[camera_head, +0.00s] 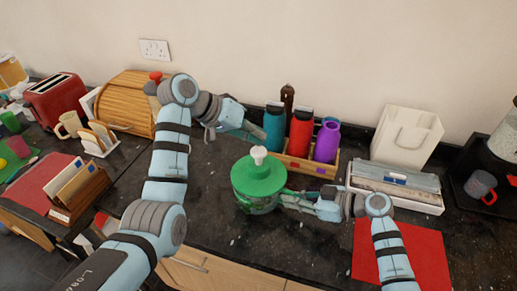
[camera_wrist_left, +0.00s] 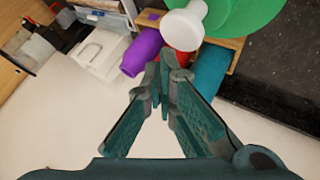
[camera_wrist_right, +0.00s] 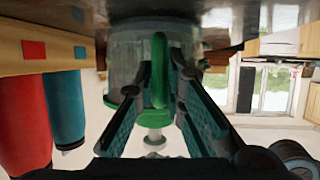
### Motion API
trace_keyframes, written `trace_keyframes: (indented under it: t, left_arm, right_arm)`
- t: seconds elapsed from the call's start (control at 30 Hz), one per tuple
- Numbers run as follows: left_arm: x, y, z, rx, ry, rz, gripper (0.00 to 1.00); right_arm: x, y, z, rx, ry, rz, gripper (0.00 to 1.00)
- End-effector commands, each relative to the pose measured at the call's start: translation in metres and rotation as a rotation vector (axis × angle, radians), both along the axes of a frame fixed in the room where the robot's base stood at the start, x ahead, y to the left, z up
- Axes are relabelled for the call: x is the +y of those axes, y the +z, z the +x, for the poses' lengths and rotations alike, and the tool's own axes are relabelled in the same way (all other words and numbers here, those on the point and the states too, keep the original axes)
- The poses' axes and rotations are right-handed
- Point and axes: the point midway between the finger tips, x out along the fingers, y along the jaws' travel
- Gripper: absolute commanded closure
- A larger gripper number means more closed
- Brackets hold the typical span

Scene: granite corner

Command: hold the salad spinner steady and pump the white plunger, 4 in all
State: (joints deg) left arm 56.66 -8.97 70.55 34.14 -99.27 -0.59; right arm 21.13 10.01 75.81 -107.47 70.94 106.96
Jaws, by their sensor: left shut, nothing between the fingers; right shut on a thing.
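The salad spinner stands on the dark counter, with a green lid (camera_head: 258,180) and a clear bowl (camera_wrist_right: 128,55). Its white plunger (camera_head: 258,154) stands up from the middle of the lid; it also shows in the left wrist view (camera_wrist_left: 184,27). My left gripper (camera_head: 262,134) is shut and empty, above and behind the spinner, with its tips close to the plunger in the left wrist view (camera_wrist_left: 166,62). My right gripper (camera_head: 284,196) is shut on the spinner's green handle (camera_wrist_right: 160,70) at the bowl's right side.
A wooden crate (camera_head: 305,167) with blue, red and purple bottles stands just behind the spinner. A white box (camera_head: 400,190) and a red mat (camera_head: 425,255) lie to the right. A wooden bread bin (camera_head: 125,100) stands at the left. The counter left of the spinner is clear.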

Motion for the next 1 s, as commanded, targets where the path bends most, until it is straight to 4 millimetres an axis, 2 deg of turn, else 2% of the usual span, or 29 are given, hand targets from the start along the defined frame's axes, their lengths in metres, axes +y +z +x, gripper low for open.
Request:
trace_keyframes:
  t: [1.0]
  left_arm:
    - [0.000,-0.010,0.000,0.000,0.000,0.000,1.00]
  right_arm:
    - [0.000,0.000,0.000,0.000,0.000,0.001,1.00]
